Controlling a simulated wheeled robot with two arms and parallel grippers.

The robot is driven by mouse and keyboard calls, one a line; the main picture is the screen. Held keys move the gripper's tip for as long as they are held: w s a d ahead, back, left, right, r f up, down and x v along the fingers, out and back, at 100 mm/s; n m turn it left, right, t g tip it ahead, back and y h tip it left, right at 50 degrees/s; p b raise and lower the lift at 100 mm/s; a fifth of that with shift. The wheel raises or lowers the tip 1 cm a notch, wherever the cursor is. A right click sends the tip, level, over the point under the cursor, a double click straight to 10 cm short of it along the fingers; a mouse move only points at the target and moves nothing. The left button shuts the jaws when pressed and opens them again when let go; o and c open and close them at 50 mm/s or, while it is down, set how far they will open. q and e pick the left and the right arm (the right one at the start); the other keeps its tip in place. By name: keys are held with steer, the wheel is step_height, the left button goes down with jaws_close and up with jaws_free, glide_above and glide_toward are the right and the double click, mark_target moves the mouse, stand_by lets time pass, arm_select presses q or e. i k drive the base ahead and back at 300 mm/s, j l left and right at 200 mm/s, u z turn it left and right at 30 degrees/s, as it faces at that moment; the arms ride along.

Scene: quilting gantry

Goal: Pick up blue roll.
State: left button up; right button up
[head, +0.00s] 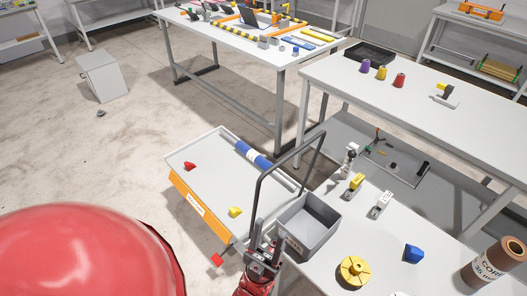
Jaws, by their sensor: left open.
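The blue roll (248,152) lies along the far right side of a white-topped cart (205,172) with an orange front edge. It has a pale band or label near its middle. My left gripper (264,247) is open at the bottom centre, beside the grey bin and near the cart's black handle. It is well short of the roll and apart from it. My right gripper is not in view.
A red piece (190,166) and a yellow piece (235,212) also lie on the cart. The black handle (258,190) rises between my gripper and the roll. A grey bin (308,224) stands right of the gripper, on a table with a yellow spool (354,270).

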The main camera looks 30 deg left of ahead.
mark_target(255, 157)
steer(key=z, duration=10.95)
steer(key=j, duration=0.25)
steer(key=i+j+u, duration=0.1)
steer(key=j, duration=0.15)
